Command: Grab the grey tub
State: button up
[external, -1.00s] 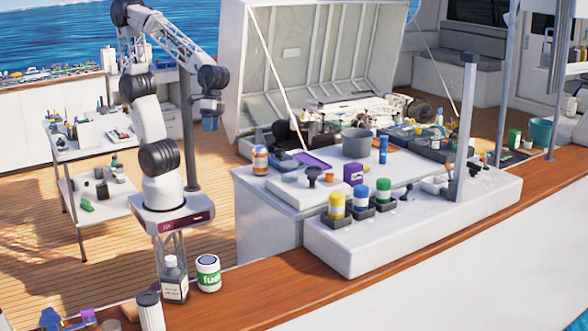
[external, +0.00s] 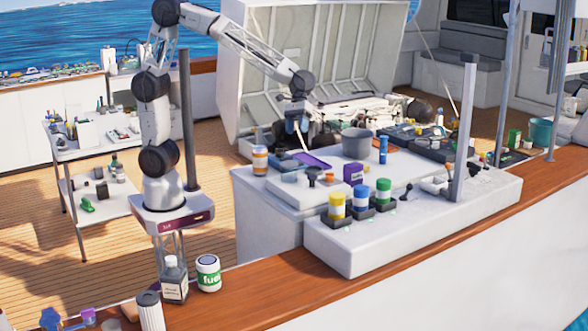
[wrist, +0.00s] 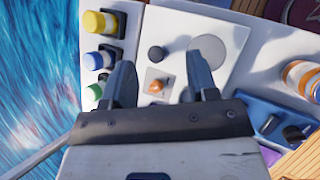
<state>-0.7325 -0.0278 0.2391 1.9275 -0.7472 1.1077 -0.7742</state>
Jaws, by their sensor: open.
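The grey tub (external: 356,143) is a round, open-topped pot standing on the white engine-hatch top, behind the purple box. I cannot make it out in the wrist view. My gripper (external: 296,132) hangs to the left of the tub in the external view, above the hatch top and apart from it. In the wrist view my gripper (wrist: 160,75) has its two fingers spread with nothing held between them. A small orange knob shows between the fingers from above.
Yellow, blue and green-lidded bottles (external: 360,198) stand in holders at the front. A purple box (external: 353,172), a blue bottle (external: 383,149) and an orange-and-white bottle (external: 260,160) stand around the tub. A metal post (external: 464,130) rises at right; the raised hatch lid (external: 310,60) is behind.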

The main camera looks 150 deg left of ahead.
jog(key=a+f+n+t, duration=0.2)
jog(key=a+n, duration=0.2)
jog(key=a, duration=0.7)
jog(key=n+t+y, duration=0.4)
jog(key=n+y, duration=0.2)
jog(key=n, duration=0.7)
send_over(356, 130)
jog(key=w+d, duration=0.6)
jog(key=d, duration=0.2)
notch_tip(356, 130, down, 7)
jog(key=s+a+f+n+y, duration=0.2)
jog(key=s+n, duration=0.4)
jog(key=s+a+f+n+y, duration=0.1)
jog(key=s+a+f+n, duration=0.1)
jog(key=s+n, duration=0.4)
jog(key=shift+s+a+n+y, duration=0.3)
jog(key=shift+s+a+y, duration=0.15)
jog(key=shift+a, duration=0.35)
jog(key=shift+x, duration=1.2)
jog(key=shift+w, duration=0.1)
